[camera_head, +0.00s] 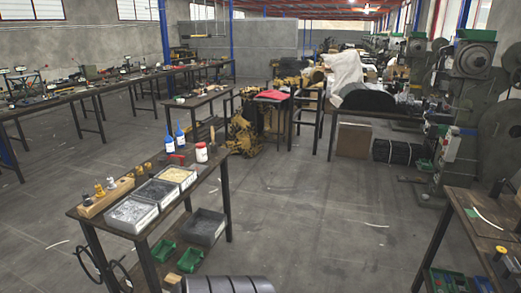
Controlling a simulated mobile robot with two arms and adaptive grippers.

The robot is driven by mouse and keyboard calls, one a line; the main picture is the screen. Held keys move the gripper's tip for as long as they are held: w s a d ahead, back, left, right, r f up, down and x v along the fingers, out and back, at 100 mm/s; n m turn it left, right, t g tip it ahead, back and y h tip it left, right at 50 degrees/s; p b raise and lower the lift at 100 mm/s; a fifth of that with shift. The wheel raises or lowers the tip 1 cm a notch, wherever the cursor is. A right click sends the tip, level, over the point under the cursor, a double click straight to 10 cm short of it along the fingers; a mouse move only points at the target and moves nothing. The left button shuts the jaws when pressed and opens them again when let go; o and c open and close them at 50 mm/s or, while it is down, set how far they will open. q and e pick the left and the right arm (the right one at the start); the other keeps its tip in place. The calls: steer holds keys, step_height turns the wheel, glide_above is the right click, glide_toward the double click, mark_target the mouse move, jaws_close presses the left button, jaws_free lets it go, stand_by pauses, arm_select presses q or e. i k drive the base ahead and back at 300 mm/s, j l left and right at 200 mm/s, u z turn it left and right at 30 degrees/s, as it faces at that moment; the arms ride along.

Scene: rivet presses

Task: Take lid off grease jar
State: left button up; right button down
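A small white jar with a red marking (201,153), which looks like the grease jar, stands upright at the far right end of the near workbench (205,174). Its top looks covered, but it is too small to tell the lid from the body clearly. Neither of my grippers is in view.
Blue bottles (180,136) and a red item (177,157) are close to the jar. Trays of small parts (132,214) and a wooden block with fittings (104,198) fill the bench's left part. Green bins (190,259) sit below. Open floor (310,220) lies to the right.

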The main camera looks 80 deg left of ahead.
mark_target(201, 154)
steer(key=u, duration=2.95)
steer(key=i+l+u, duration=0.45)
steer(key=i+l, duration=1.2)
steer(key=l, duration=0.05)
